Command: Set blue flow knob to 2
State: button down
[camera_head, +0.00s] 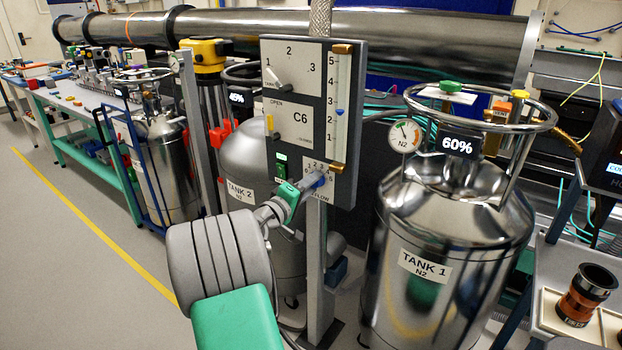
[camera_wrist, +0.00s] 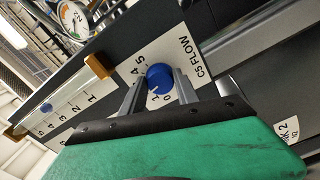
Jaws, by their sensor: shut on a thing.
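The blue flow knob (camera_wrist: 158,75) sits on a white plate marked "C5 FLOW" (camera_wrist: 185,62) in the wrist view. My gripper (camera_wrist: 158,92) is shut on it, one finger on each side. A small light mark shows at the knob's lower edge, near the 0 and 1 end of the scale. I cannot tell for sure which number it points to. The 4 and 5 show to the knob's left. In the head view the knob (camera_head: 319,181) is small and partly covered by my gripper (camera_head: 311,183), low on the grey panel.
Tank 1 (camera_head: 440,290) stands close on the right, Tank 2 (camera_head: 245,150) behind the panel. Floor on the left is open.

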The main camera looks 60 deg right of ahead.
jog(key=shift+n, duration=0.4)
jog(key=c, duration=0.9)
grip_release()
jog(key=w+a, duration=0.1)
jog(key=a, duration=0.6)
jog(key=shift+a, duration=0.4)
jog(key=shift+w, duration=0.1)
